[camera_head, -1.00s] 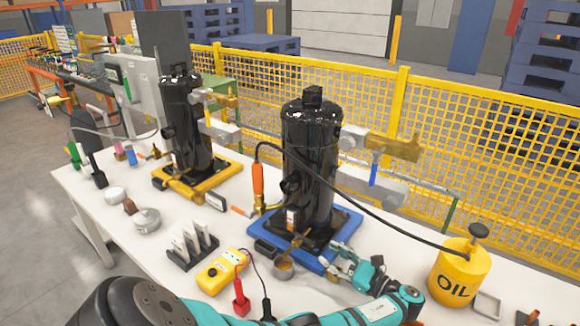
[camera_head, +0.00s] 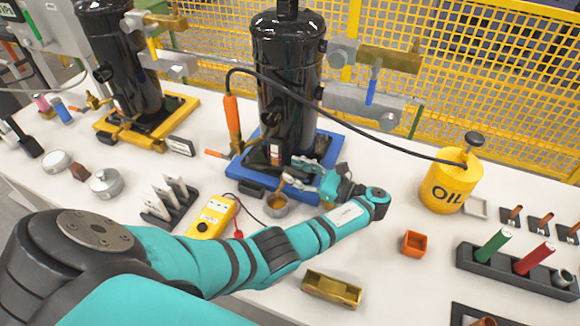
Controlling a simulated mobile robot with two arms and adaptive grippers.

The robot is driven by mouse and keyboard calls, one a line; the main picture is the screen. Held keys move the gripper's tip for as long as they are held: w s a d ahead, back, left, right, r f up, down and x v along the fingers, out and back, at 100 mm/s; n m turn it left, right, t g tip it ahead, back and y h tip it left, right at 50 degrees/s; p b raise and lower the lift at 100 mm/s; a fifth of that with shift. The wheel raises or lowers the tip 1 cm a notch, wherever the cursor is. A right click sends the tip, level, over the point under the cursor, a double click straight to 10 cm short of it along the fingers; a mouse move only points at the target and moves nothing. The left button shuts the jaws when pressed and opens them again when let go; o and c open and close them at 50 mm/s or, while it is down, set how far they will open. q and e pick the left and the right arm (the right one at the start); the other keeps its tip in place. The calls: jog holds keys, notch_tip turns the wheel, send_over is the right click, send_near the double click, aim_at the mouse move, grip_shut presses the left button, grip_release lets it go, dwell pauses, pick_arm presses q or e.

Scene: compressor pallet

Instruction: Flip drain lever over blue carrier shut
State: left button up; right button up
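A tall black compressor (camera_head: 287,75) stands upright on the blue carrier (camera_head: 325,150) at the centre. A small brass drain fitting (camera_head: 284,181) sticks out low at its front, above a small metal cup (camera_head: 276,207) with brownish contents. Which part is the drain lever, and its exact angle, is too small to tell. My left gripper (camera_head: 300,176) reaches in from the right side of the fitting. Its fingers look spread, with the tips close to the fitting; contact cannot be told. An orange-tipped handle (camera_head: 215,154) sticks out left of the carrier. My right gripper is not in view.
A second black compressor (camera_head: 120,60) stands on a yellow carrier (camera_head: 178,108) at left. A black hose (camera_head: 345,118) runs to the yellow oil can (camera_head: 452,185). A yellow meter (camera_head: 212,217) and a brass tray (camera_head: 332,289) lie in front. A yellow fence (camera_head: 440,75) stands behind.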

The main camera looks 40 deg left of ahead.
pick_arm(q)
jog(key=shift+d, duration=0.1)
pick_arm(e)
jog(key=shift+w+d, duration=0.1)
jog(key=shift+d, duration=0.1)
pick_arm(q)
jog(key=shift+c, duration=0.9)
grip_shut()
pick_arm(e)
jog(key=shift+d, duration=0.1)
pick_arm(q)
jog(key=shift+w, duration=0.1)
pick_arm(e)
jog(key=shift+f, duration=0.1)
pick_arm(q)
jog(key=shift+w+n+g+b, duration=0.2)
jog(key=shift+n+g+b, duration=0.2)
jog(key=shift+n+g, duration=0.55)
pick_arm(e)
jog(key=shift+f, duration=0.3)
pick_arm(q)
jog(key=shift+r, duration=0.1)
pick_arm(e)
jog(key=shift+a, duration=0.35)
pick_arm(q)
jog(key=shift+o, duration=0.9)
grip_release()
